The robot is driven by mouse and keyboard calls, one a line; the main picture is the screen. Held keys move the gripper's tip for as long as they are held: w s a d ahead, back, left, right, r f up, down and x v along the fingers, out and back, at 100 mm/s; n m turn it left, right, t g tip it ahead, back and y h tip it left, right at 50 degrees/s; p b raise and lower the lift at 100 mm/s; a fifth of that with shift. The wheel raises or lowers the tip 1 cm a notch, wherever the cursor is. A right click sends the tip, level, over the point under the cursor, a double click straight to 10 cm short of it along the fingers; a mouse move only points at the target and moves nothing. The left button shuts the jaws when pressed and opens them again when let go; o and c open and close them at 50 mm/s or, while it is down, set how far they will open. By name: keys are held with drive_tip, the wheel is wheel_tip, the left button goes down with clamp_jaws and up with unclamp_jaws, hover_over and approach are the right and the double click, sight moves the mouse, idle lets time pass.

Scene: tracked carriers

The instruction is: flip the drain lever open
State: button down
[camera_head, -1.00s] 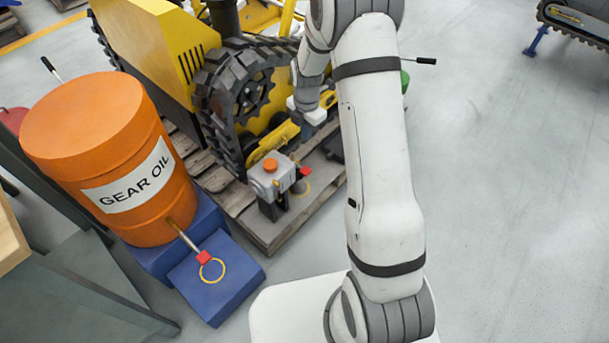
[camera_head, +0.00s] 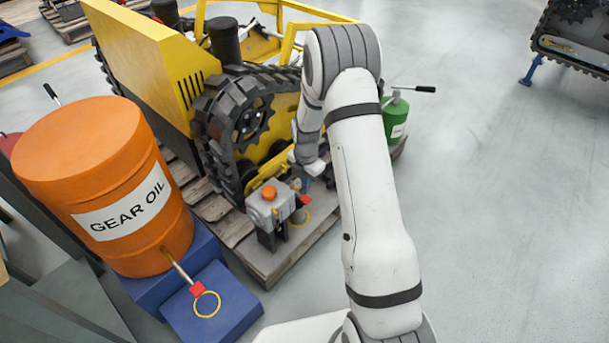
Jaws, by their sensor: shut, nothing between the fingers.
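A grey gear housing (camera_head: 270,205) with an orange cap stands on the wooden pallet in front of the tracked carrier. A small red lever (camera_head: 305,200) sits on its right side, above a grey cup with a yellow ring. My gripper (camera_head: 304,182) is small in view, just above and behind the red lever. It looks shut and empty, and I cannot tell whether it touches the lever. My arm hides part of the area to its right. Another red handle (camera_head: 197,289) is on the spout of the orange gear oil drum (camera_head: 105,165).
The yellow tracked carrier (camera_head: 150,60) and its black track (camera_head: 235,115) stand close behind my gripper. A green can (camera_head: 396,115) with a black handle is right of my arm. A blue step (camera_head: 225,310) is under the drum's spout. Open floor lies to the right.

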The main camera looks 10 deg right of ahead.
sight(306, 198)
wheel_tip(306, 198, down, 6)
drive_tip(key=shift+f+b, duration=0.1)
drive_tip(key=shift+b, duration=0.9)
drive_tip(key=shift+a, duration=0.15)
